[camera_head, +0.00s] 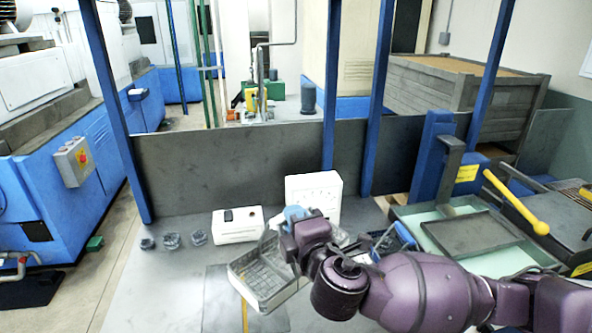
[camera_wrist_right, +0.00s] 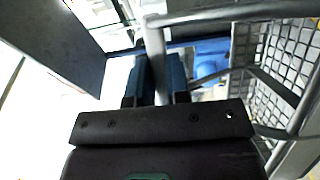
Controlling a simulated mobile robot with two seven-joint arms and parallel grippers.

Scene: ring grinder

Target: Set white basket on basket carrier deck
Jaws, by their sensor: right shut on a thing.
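The white basket (camera_head: 252,272), a pale wire-mesh basket with a raised handle frame, is in the middle of the head view and appears tilted. My right gripper (camera_head: 294,214) is at its upper frame, shut on it. In the right wrist view the gripper's blue-sided fingers (camera_wrist_right: 155,82) close around a grey bar, and the basket's mesh side (camera_wrist_right: 288,60) is at the right. My right arm hides part of the basket in the head view. I cannot tell which surface is the basket carrier deck. My left gripper is not in view.
A white box (camera_head: 237,225) and a taller white box (camera_head: 314,196) stand behind the basket. Several small dark parts (camera_head: 171,240) lie at the left. A green-lined tray (camera_head: 420,232) and a yellow-handled lever (camera_head: 515,201) are at the right. Blue posts (camera_head: 112,115) rise behind.

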